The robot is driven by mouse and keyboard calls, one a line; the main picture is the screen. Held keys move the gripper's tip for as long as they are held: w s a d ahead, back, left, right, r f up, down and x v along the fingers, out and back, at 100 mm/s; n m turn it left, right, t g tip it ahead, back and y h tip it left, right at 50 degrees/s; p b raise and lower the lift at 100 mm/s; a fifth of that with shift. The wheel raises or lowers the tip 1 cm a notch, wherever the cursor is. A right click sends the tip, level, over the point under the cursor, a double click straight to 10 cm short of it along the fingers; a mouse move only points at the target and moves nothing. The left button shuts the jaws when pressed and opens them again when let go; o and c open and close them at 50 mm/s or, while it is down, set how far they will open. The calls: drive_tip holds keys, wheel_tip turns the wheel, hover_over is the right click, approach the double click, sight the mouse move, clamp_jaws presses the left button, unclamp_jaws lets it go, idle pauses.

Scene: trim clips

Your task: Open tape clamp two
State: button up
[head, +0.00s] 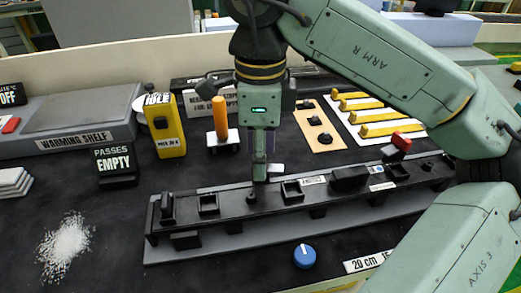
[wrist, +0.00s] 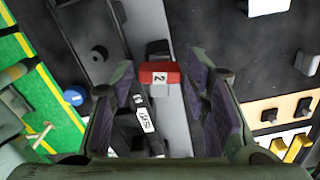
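Tape clamp two shows in the wrist view as a red block (wrist: 160,75) marked "2" with a grey end, on the edge of the dark clamp rail (wrist: 132,106). My gripper (wrist: 165,95) is open, its purple-padded fingers on either side of the clamp's line of sight. I cannot tell whether they touch it. In the head view my gripper (head: 262,170) points straight down over the rail (head: 330,190), left of its middle. Only a pale tab (head: 276,169) shows beside the fingers there; the red part is hidden.
A blue knob (head: 304,256) lies in front of the rail. Behind are an orange-handled tool (head: 220,115), a tan panel (head: 318,125) and yellow bars (head: 365,115). White grains (head: 66,245) cover the left front.

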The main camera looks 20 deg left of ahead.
drive_tip(key=shift+o, duration=0.9)
wheel_tip(320, 180, up, 12)
idle(0.4)
